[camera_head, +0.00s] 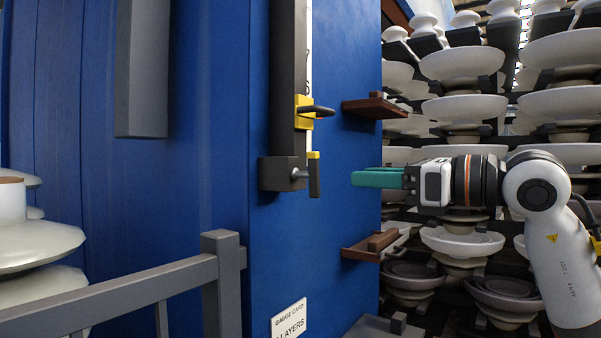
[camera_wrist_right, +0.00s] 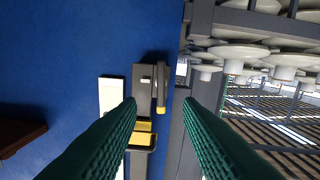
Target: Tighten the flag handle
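The flag handle (camera_head: 314,177) is a dark upright lever with a yellow end, on a shaft from a dark block (camera_head: 278,174) at the foot of the gauge rail. In the right wrist view the flag handle (camera_wrist_right: 161,86) shows beyond the space between my fingers. My right gripper (camera_head: 354,178), with teal fingers, is to the right of the handle and apart from it. Its fingers (camera_wrist_right: 159,104) are spread with nothing between them. My left gripper is not in view.
A yellow slider (camera_head: 303,113) with a dark lever sits on the rail above the handle. Brown brackets (camera_head: 375,107) stick out from the blue panel above and below my right gripper. Insulator stacks (camera_head: 463,108) fill the right. A grey railing (camera_head: 150,288) stands at front left.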

